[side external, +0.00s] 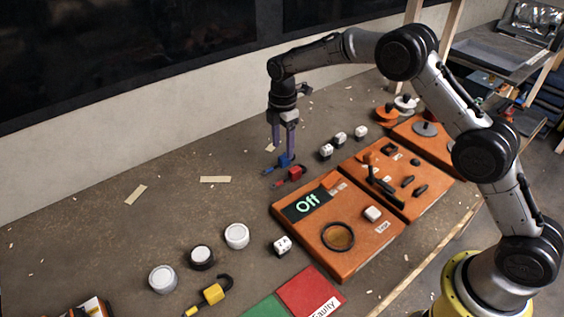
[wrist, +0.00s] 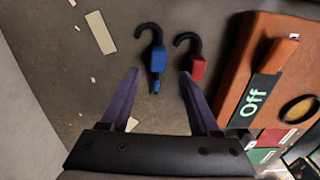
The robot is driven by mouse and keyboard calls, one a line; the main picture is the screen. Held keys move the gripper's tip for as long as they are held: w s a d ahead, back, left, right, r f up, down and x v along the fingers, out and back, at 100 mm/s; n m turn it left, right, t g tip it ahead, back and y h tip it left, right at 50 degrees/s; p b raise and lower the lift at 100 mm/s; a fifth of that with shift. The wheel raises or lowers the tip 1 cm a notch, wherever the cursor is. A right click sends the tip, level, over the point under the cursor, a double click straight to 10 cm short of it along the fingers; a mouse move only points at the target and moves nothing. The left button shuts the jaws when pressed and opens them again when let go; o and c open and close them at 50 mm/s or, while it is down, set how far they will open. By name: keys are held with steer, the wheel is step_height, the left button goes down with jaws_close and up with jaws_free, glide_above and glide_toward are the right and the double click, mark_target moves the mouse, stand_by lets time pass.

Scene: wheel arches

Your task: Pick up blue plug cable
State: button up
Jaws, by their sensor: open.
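The blue plug cable (side external: 286,160) lies on the brown table, below my gripper in the side view. In the wrist view the blue plug cable (wrist: 157,60) shows a blue body with a black hooked end, ahead of and between my fingertips. My gripper (side external: 283,148) points down with two purple fingers apart. In the wrist view my gripper (wrist: 160,75) is open and nothing is held. A red plug cable (side external: 295,173) lies beside the blue one; in the wrist view the red plug cable (wrist: 198,68) is just right of it, near the right fingertip.
An orange panel (side external: 290,215) with an "Off" display stands close to the right of the plugs. White dice (side external: 340,138) lie behind it. The table left of the plugs is mostly clear, with tape strips.

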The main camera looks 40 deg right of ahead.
mark_target(282, 157)
step_height(282, 157, down, 4)
steer(key=shift+w+f, duration=0.15)
jaws_close()
stand_by(0.3)
